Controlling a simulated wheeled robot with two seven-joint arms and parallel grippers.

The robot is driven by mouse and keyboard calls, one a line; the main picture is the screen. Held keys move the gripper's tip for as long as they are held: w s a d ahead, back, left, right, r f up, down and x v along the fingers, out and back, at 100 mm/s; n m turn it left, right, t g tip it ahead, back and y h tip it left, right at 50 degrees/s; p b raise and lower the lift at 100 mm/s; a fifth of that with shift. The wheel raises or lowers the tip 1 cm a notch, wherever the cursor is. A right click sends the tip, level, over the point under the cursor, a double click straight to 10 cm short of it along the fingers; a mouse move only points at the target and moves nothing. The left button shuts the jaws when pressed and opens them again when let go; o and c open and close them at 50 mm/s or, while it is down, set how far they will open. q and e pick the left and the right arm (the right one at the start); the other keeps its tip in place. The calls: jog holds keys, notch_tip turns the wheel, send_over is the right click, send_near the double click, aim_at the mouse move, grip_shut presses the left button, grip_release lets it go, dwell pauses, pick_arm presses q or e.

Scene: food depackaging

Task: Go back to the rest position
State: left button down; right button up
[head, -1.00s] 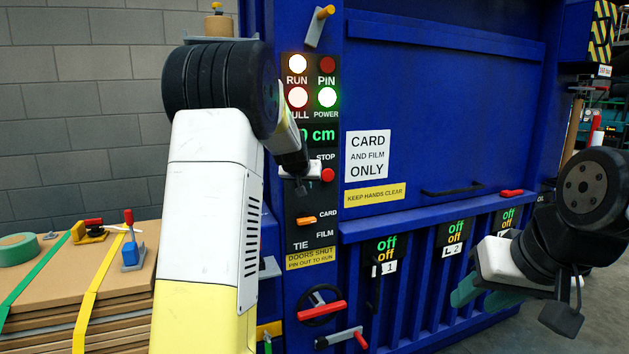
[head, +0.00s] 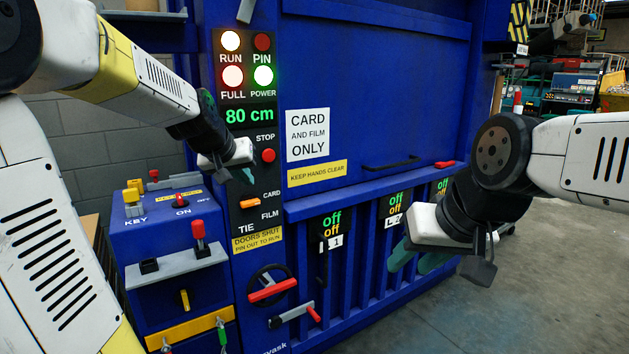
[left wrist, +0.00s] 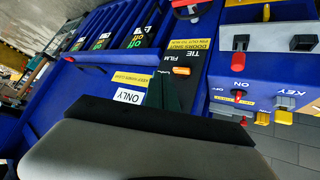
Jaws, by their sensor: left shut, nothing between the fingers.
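My left gripper (head: 247,174) is shut and empty, in front of the blue machine's control panel (head: 236,185), just left of and below the red STOP button (head: 268,155). I cannot tell whether it touches the panel. In the left wrist view its dark green fingers (left wrist: 165,92) are together, with the panel's TIE and FILM lettering beyond. My right gripper (head: 416,259) hangs before the machine's lower ribbed front, its two green fingers apart and nothing seen between them.
The panel has RUN, FULL and POWER lamps lit and a display (head: 249,115) reading 80 cm. A blue key box (head: 150,240) with levers stands left. A handwheel (head: 270,288) and crank (head: 297,313) stick out below. Open floor (head: 560,290) lies at right.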

pick_arm(q)
jog(key=s+d+f+g, duration=0.1)
jog(key=s+d+f, duration=0.1)
jog(key=s, duration=1.1)
jog(key=s+d+f+m+g, duration=0.1)
jog(key=s+d+f, duration=0.1)
jog(key=s, duration=1.1)
jog(key=shift+s+f+g, duration=0.15)
jog(key=shift+s+g, duration=0.05)
jog(key=shift+g, duration=0.2)
